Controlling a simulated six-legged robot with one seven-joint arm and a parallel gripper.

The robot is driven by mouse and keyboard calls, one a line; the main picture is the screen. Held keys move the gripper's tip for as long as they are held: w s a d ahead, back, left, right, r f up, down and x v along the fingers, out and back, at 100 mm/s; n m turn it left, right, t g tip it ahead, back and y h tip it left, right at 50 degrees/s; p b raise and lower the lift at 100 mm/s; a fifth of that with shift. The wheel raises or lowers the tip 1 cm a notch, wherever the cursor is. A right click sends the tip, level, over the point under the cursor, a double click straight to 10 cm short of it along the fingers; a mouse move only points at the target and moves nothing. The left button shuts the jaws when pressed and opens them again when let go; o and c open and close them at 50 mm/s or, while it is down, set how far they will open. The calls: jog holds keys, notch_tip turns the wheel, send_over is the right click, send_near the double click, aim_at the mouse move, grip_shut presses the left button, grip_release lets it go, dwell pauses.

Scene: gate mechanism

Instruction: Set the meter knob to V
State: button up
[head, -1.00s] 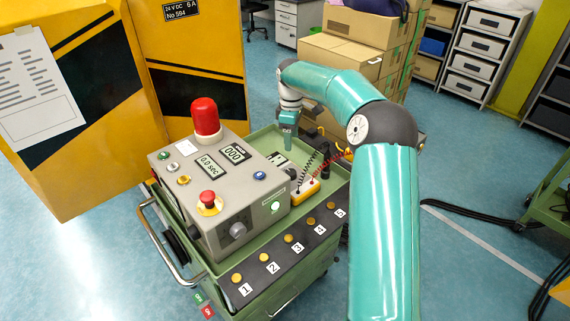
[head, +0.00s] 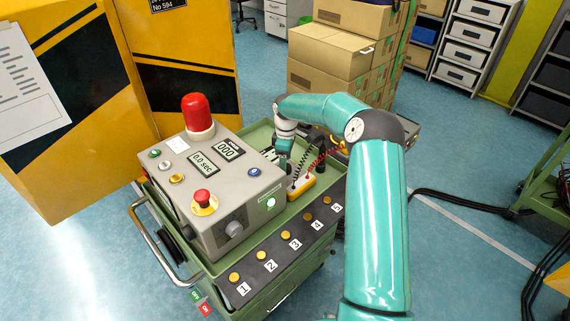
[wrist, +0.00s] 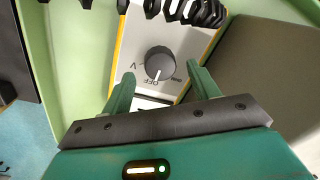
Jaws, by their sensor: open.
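The meter is a yellow-edged box with a white face (head: 305,186), standing in the green tray beside the grey control box. In the wrist view its dark grey round knob (wrist: 160,62) carries a white pointer line that points down toward the OFF mark. The V mark (wrist: 136,66) is printed just left of the knob. My gripper (wrist: 161,84) is open, with one green finger on each side below the knob. The fingers look apart from the knob. In the head view my gripper (head: 282,152) is over the tray, behind the meter, and its fingertips are hard to see.
Black coiled leads (wrist: 175,10) cross the meter's far end, and a red lead (head: 325,155) runs beside it. The grey control box (head: 225,195) with a red lamp (head: 197,112) stands close to the left. Numbered buttons line the tray's front edge.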

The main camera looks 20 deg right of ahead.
jog(key=shift+f, duration=1.15)
jog(key=shift+c, duration=0.2)
jog(key=c, duration=0.9)
jog(key=shift+r+m, duration=0.1)
jog(key=shift+m, duration=0.3)
jog(key=m, duration=0.5)
jog(key=shift+m, duration=0.3)
jog(key=m, duration=0.5)
jog(key=shift+m+t, duration=0.3)
